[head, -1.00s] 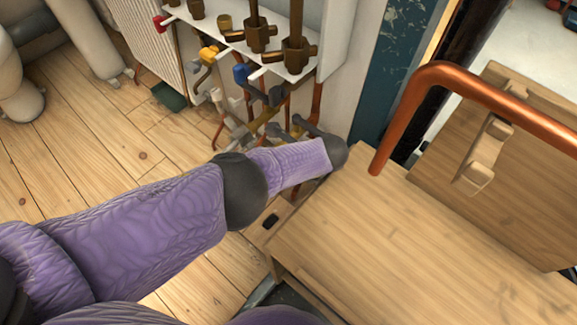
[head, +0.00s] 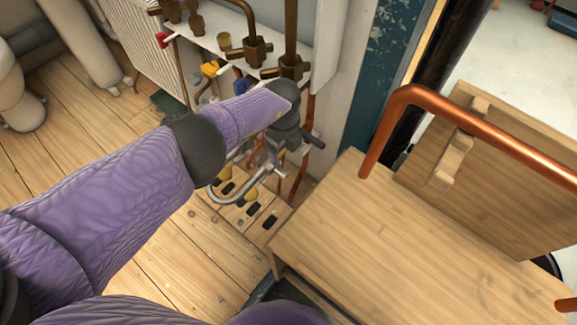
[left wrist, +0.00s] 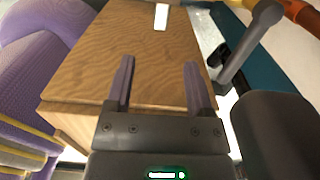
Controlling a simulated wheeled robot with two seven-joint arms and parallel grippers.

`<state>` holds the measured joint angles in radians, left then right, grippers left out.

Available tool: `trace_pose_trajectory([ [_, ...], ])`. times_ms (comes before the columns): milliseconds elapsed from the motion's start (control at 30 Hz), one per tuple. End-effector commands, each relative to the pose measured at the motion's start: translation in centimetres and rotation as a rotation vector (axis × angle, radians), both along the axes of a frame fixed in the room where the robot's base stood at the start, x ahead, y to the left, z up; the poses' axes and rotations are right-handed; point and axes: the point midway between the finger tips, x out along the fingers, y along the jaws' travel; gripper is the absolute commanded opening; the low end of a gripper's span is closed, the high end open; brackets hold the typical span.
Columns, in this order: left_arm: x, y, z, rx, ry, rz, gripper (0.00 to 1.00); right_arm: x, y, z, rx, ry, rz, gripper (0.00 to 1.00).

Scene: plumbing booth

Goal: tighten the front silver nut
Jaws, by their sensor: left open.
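My left arm comes in from the left, with the left gripper (head: 287,135) by the pipework below the white shelf. In the left wrist view the left gripper (left wrist: 157,78) has its two fingers wide apart with nothing between them. A curved silver pipe (head: 226,199) shows below and left of the gripper in the head view. Some of the fittings around it are hidden by my wrist and gripper. I cannot pick out the front silver nut clearly. My right gripper is not in view.
A wooden cabinet (head: 370,235) stands to the right, with a bent copper pipe (head: 400,95) above it. Brass valves (head: 258,48) stand on a white shelf (head: 215,42) above the gripper. Open wooden floor (head: 150,255) lies at the lower left.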

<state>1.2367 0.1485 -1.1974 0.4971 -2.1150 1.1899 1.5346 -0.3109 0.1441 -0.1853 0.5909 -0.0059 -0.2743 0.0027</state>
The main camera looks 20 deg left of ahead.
Motion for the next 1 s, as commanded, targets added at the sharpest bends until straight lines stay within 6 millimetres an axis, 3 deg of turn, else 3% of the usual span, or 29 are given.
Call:
trace_pose_trajectory([
  [367,-0.1,0.1,-8.6,-0.023,0.012,-0.004,0.68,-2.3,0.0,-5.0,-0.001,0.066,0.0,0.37],
  [633,0.1,0.0,-9.7,-0.022,0.002,-0.004,0.68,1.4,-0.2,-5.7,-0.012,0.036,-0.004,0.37],
  [933,0.1,0.0,-9.7,-0.022,0.0,-0.004,0.68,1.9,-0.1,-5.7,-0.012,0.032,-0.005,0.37],
  [967,0.1,0.0,-9.7,-0.022,0.0,-0.004,0.66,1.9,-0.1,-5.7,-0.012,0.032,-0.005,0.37],
  [1000,0.1,0.0,-9.7,-0.021,0.001,-0.004,0.57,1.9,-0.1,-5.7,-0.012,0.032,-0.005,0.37],
])
